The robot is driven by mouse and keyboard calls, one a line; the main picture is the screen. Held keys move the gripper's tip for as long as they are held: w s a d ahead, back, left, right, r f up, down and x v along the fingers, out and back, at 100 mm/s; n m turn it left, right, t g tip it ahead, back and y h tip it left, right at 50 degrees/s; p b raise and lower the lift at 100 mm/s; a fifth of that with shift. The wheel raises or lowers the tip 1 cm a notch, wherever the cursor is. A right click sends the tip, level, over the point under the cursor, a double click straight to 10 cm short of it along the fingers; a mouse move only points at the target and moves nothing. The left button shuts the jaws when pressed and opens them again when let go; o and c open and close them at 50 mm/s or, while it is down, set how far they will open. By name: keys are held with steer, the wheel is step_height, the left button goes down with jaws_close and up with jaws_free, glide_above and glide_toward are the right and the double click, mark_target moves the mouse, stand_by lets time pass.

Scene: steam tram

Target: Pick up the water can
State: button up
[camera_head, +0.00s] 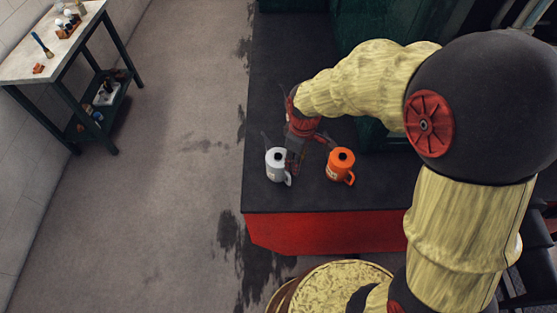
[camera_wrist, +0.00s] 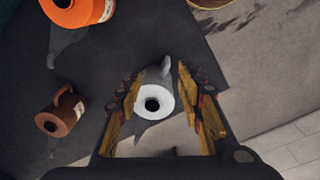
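Three spouted cans show; I cannot read their labels, so I cannot tell which is the water can. The white can (camera_head: 276,167) stands upright on the dark platform (camera_head: 290,80). The orange can (camera_head: 341,162) stands to its right. The wrist view shows the white can (camera_wrist: 157,98) between the fingers of my gripper (camera_wrist: 160,100), the orange can (camera_wrist: 78,10) at top left and a brown can (camera_wrist: 62,118) at left. The brown can is not clear in the head view. My gripper (camera_head: 296,150) is open, close behind the white can; I cannot tell whether it touches.
The platform's red front (camera_head: 325,232) faces me, with open floor (camera_head: 180,150) to its left. A worktable (camera_head: 55,45) with small items stands at the far left. A yellowish round top (camera_head: 335,285) is at the bottom. Dark green panels (camera_head: 370,20) rise behind the platform.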

mark_target(290, 177)
steer(key=shift+n+g, duration=0.3)
steer(key=shift+n, duration=0.5)
steer(key=f, duration=0.2)
steer(key=a+f, duration=0.1)
steer(key=f, duration=0.1)
steer(key=a+f, duration=0.1)
steer(key=f, duration=0.1)
steer(key=shift+w+f, duration=0.2)
steer(key=shift+w, duration=0.05)
step_height(290, 177, down, 5)
steer(key=shift+d+f, duration=0.1)
steer(key=shift+d, duration=0.05)
steer(key=c, duration=0.3)
jaws_close()
